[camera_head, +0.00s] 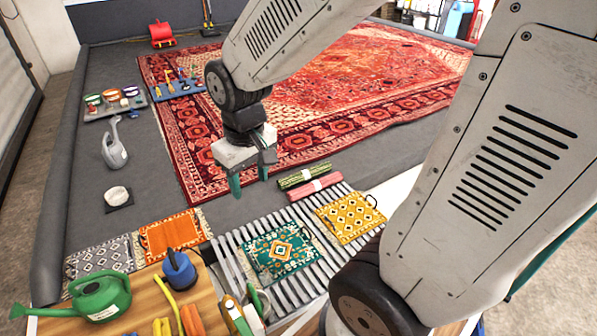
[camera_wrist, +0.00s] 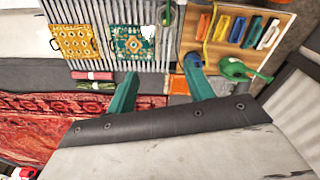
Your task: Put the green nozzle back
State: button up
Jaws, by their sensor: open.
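I cannot single out a green nozzle for sure. A blue tray (camera_head: 160,93) on the rug's left edge holds several small coloured tools, too small to tell apart. Several coloured handled tools lie on a wooden board (camera_wrist: 274,57); a green one (camera_wrist: 222,27) is among them, its kind unclear.
A green watering can (camera_head: 100,297) and blue jug (camera_head: 180,270) stand front left. A grey watering can (camera_head: 114,150) and a tray of cups (camera_head: 98,112) stand left. Rolled rugs (camera_head: 312,186) lie right of my gripper.

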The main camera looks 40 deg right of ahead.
jog(key=s+r+m, duration=0.1)
jog(key=s+r, duration=0.8)
jog(key=s, duration=0.5)
jog(key=shift+d+r, duration=0.2)
jog(key=shift+d, duration=0.05)
jog(key=shift+t, duration=0.3)
